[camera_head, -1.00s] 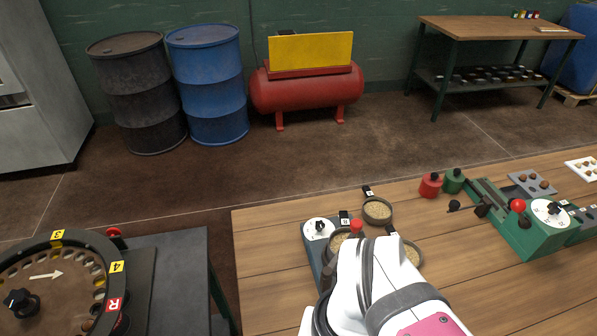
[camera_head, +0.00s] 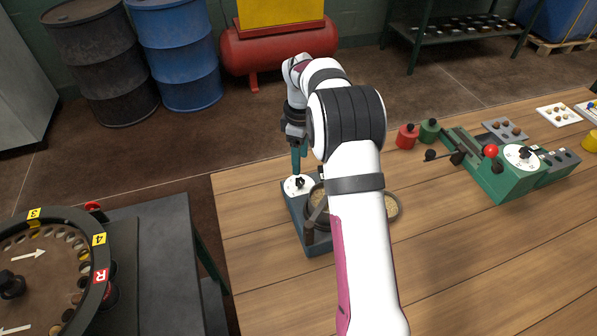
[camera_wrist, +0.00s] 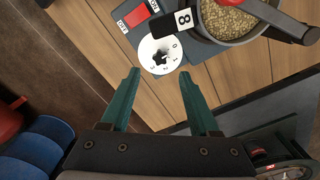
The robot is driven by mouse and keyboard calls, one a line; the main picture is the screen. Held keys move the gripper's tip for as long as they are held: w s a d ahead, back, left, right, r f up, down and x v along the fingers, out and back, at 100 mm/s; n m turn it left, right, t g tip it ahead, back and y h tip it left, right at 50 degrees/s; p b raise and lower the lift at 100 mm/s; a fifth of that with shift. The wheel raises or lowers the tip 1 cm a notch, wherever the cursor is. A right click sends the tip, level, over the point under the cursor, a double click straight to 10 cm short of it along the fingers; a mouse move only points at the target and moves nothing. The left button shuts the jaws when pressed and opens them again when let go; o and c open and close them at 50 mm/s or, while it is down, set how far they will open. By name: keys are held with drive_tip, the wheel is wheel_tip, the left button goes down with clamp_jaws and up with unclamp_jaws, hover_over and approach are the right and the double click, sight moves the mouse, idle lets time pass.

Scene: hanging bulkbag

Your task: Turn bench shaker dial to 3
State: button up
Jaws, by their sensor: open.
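The bench shaker (camera_head: 315,241) is a blue-grey unit at the left end of the wooden bench. Its white dial (camera_head: 291,189) with a black knob (camera_head: 300,182) sits on its far left corner. In the wrist view the dial (camera_wrist: 147,62) and its black knob (camera_wrist: 161,58) lie just beyond the fingertips, near the middle. My gripper (camera_head: 299,172) hangs over the dial with its green fingers pointing down. In the wrist view my gripper (camera_wrist: 158,72) is open and empty, with the fingers on either side of the dial. I cannot tell the knob's exact setting.
A pan of grains (camera_wrist: 228,20) marked 8 stands beside the dial, with a red rocker switch (camera_wrist: 137,14) nearby. My arm hides part of the shaker in the head view. A green machine (camera_head: 504,178) with another dial stands further right. The front bench area is clear.

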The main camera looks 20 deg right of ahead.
sight(300, 180)
wheel_tip(300, 180, down, 7)
drive_tip(key=shift+f, duration=0.15)
clamp_jaws()
